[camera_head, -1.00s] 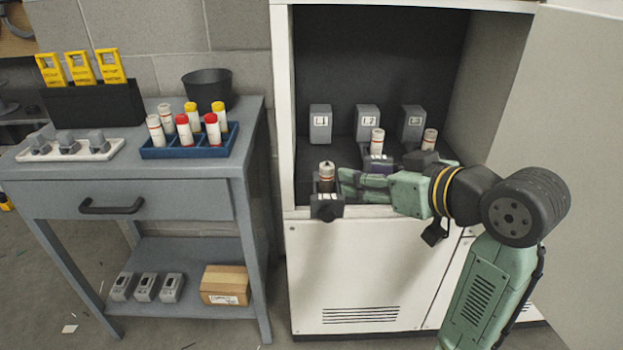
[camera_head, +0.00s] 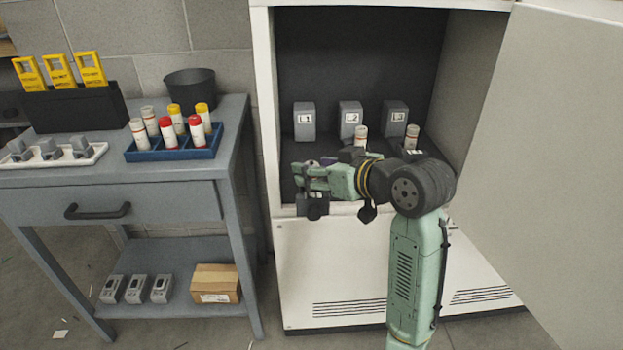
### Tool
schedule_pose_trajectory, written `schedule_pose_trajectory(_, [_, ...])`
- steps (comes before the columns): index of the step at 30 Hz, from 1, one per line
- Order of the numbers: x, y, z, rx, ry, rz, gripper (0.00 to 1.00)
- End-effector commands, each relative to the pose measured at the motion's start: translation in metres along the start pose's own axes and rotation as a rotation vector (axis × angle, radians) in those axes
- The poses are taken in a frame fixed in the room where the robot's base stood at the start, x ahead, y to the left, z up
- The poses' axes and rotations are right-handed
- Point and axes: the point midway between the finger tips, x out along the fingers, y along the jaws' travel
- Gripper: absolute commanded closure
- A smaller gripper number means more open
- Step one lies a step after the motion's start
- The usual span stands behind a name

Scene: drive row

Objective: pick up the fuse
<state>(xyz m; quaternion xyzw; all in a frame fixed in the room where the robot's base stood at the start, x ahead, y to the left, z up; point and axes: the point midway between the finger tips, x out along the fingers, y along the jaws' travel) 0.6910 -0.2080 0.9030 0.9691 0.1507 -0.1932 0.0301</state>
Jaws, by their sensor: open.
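My gripper (camera_head: 308,174) is open and sits over the leftmost fuse holder (camera_head: 314,207), at the front of the cabinet under the L1 block (camera_head: 304,121). The fuse of that holder is hidden behind my gripper, so I cannot tell whether it lies between the fingers.
A grey bench (camera_head: 130,179) stands left of the cabinet. It carries a blue tray (camera_head: 172,154) of red-, yellow- and white-capped fuses, a black cup (camera_head: 190,88), a white tray (camera_head: 88,160) and yellow tags (camera_head: 60,72). The open cabinet door (camera_head: 560,130) bounds the right.

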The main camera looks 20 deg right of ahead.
Motion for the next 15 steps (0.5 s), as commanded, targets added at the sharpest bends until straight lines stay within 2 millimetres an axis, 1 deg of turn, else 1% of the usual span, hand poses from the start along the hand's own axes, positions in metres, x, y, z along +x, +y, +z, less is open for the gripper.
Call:
schedule_pose_trajectory(4, [-0.0002, 0.0001, 0.0002, 0.000, 0.000, 0.000, 0.53])
schedule_pose_trajectory(15, [-0.0006, 0.0002, 0.0000, 0.000, 0.001, 0.000, 0.78])
